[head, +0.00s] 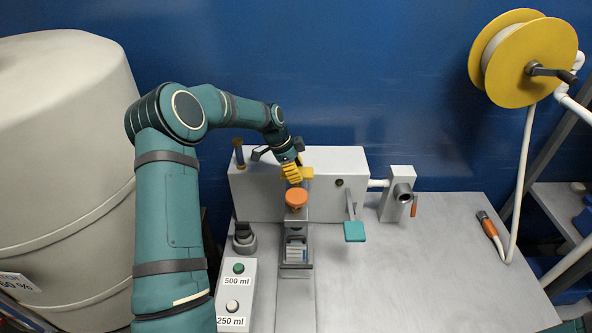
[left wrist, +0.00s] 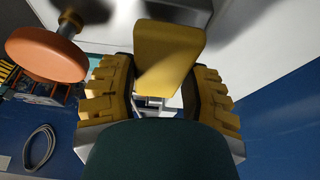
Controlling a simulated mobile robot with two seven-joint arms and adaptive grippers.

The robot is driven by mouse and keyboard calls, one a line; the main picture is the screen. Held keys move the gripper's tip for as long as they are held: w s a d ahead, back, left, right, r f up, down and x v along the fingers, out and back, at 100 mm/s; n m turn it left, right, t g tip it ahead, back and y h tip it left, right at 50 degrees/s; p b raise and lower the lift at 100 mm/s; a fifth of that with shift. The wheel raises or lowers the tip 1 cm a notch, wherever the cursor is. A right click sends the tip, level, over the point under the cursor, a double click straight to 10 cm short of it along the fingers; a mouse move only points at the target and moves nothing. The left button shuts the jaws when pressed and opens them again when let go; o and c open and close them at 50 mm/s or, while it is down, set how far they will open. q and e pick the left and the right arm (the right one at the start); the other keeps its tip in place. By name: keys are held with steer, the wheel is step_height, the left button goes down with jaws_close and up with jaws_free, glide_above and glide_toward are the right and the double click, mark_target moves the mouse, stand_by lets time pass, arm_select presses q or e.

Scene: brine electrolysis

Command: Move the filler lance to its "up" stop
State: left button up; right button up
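A flat yellow handle (head: 307,172) sticks out at the front of the grey filler housing (head: 340,195), just above an orange round knob (head: 296,198). I take it for the filler lance's handle; the lance itself is not clearly visible. My left gripper (head: 292,173) is at the handle's left side. In the left wrist view the yellow handle (left wrist: 168,55) shows between the spread fingers of my left gripper (left wrist: 160,95), with no clear grip on it. The orange knob (left wrist: 46,55) is left of the fingers there. My right gripper is out of view.
A teal paddle lever (head: 354,231) hangs right of the knob. A small container (head: 296,251) stands below the knob. A button box (head: 236,290) marked 500 ml and 250 ml is at the left.

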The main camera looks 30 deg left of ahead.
arm_select(q)
steer(key=shift+c, duration=0.9)
step_height(320, 180, up, 5)
steer(key=shift+f+p, duration=0.1)
steer(key=shift+p, duration=0.6)
steer(key=o, duration=1.3)
steer(key=shift+o, duration=0.2)
steer(key=v, duration=1.2)
steer(key=shift+s+f, duration=0.1)
